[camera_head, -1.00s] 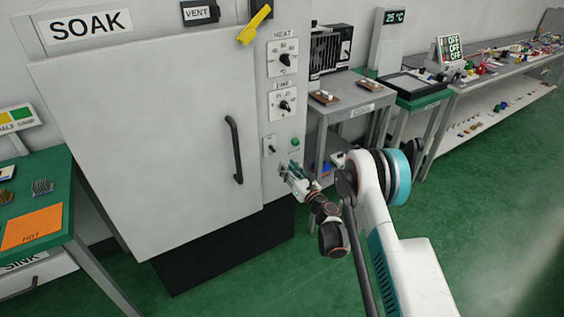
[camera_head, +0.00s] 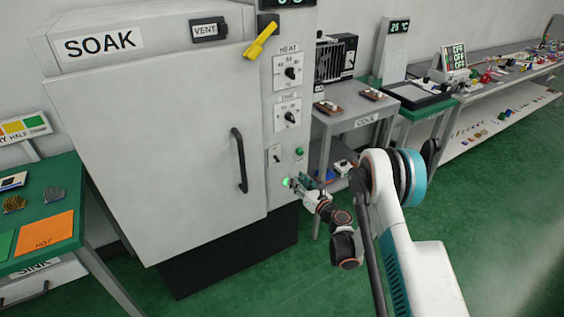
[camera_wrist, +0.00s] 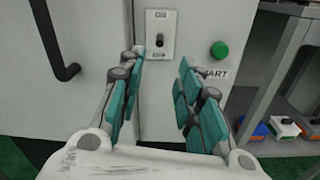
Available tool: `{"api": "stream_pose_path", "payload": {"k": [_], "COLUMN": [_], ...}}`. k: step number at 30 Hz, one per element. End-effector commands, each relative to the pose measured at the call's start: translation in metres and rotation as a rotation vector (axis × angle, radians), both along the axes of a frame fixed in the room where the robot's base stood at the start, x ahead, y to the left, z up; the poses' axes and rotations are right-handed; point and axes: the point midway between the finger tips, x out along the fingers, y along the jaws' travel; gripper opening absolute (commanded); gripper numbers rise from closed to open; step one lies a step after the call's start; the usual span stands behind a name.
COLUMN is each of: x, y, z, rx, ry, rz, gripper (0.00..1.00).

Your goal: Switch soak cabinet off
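The white soak cabinet (camera_head: 165,130) has a large closed door and a control panel on its right side. A small toggle switch (camera_head: 277,153) sits low on the panel; in the wrist view its plate (camera_wrist: 167,24) is marked at top and bottom, and its short dark lever shows, though its exact tilt is hard to tell. A green button (camera_head: 299,152) is to its right, labelled START in the wrist view (camera_wrist: 219,50). My gripper (camera_wrist: 160,62) is open and empty, its teal fingers apart, just below the switch. In the head view my gripper (camera_head: 299,183) is beside a bright green spot (camera_head: 287,182).
The black door handle (camera_head: 240,160) stands out left of the switch. Heat (camera_head: 291,73) and time (camera_head: 290,117) dials are above it, with a yellow lever (camera_head: 262,40) higher up. A grey cart (camera_head: 345,122) stands right of the cabinet. Green floor is free in front.

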Motion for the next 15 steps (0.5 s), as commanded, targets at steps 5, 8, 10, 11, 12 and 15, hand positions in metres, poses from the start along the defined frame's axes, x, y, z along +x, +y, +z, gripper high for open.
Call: {"api": "stream_pose_path", "payload": {"k": [5,8,10,11,12,15], "x": [0.019,0.036,0.047,0.052,0.058,0.074], "y": [0.016,0.026,0.035,0.038,0.043,0.053], "z": [-0.004,-0.005,-0.005,-0.005,-0.005,-0.005], "rx": [0.000,0.000,0.000,0.000,0.000,0.001], "ry": [0.000,0.000,0.000,0.000,0.000,-0.001], "rz": [0.003,0.002,0.003,0.003,0.003,0.001], "gripper": [0.32,0.32,0.32,0.32,0.32,0.32]}}
